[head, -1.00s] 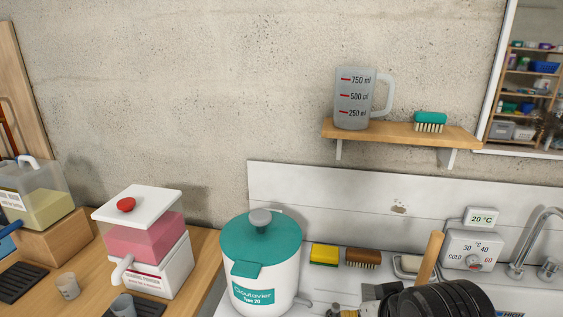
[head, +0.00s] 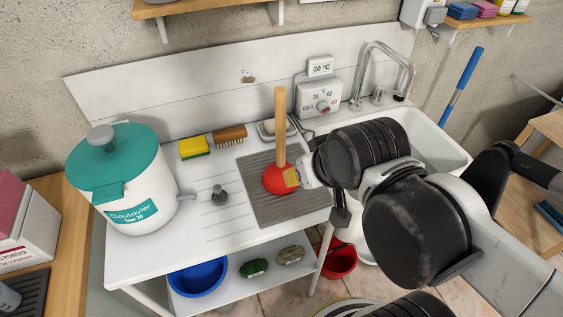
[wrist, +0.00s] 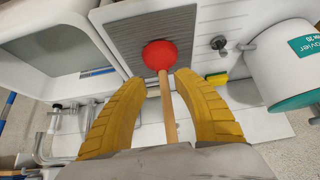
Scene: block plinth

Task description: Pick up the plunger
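The plunger has a red rubber cup (head: 279,181) and an upright wooden handle (head: 280,128). It stands on the grey ribbed drainboard mat (head: 257,211) of the sink unit. In the wrist view its cup (wrist: 160,55) lies just beyond the fingertips, and its handle runs between the fingers. My gripper (wrist: 158,78) has two yellow fingers, spread apart with gaps beside the handle.
A white pot with a teal lid (head: 118,160), a yellow sponge (head: 193,148), a brown brush (head: 229,136), a soap dish (head: 272,128) and a dark stopper (head: 219,196) share the counter. The sink basin (head: 432,147) and tap (head: 385,62) are at the right.

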